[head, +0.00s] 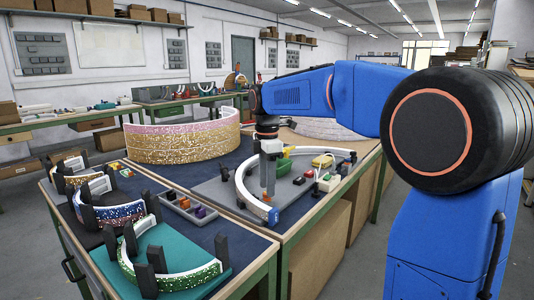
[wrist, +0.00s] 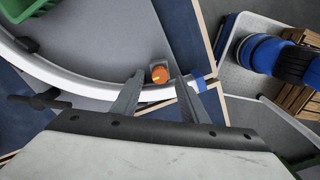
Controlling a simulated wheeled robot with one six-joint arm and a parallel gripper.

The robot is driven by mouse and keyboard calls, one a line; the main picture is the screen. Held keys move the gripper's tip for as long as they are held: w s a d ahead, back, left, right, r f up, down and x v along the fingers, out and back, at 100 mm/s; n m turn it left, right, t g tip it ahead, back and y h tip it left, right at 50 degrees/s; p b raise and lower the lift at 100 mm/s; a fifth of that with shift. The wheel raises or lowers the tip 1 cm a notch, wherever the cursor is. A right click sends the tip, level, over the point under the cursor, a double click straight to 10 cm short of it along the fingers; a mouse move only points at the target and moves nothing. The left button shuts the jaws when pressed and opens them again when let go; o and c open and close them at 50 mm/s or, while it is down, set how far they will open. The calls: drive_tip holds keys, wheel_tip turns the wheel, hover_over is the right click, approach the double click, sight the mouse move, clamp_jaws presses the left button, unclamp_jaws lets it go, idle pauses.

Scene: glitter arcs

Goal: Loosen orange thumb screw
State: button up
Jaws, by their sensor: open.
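The orange thumb screw (wrist: 159,75) sits on a small grey block beside the curved white rail (wrist: 88,88) in the wrist view. My gripper (wrist: 158,80) is open, with one finger on each side of the screw in that picture. Gaps show between the screw and both fingers; I cannot tell the height of the fingertips over it. In the head view my gripper (head: 268,192) points down over the grey board near the rail (head: 243,192).
A blue clamp or band (head: 273,216) is at the rail's near end. A green bin (head: 284,166) and small coloured parts lie inside the curve. A grey tray of coloured blocks (head: 183,206) and glittered arcs (head: 175,263) stand to the left.

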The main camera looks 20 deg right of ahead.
wheel_tip(320, 180, up, 16)
drive_tip(key=shift+f, duration=0.25)
idle(0.4)
drive_tip(key=s+d+f+m+t, duration=0.2)
drive_tip(key=s+f+m, duration=0.7)
drive_tip(key=s+f, duration=0.5)
drive_tip(key=s+d+f+m+t, duration=0.2)
drive_tip(key=s+d+f+m, duration=0.3)
drive_tip(key=s+f+m, duration=0.4)
drive_tip(key=s+f, duration=0.5)
drive_tip(key=s, duration=0.5)
drive_tip(key=shift+f+m+t, duration=0.15)
drive_tip(key=shift+m+t, duration=0.15)
drive_tip(key=shift+t, duration=0.1)
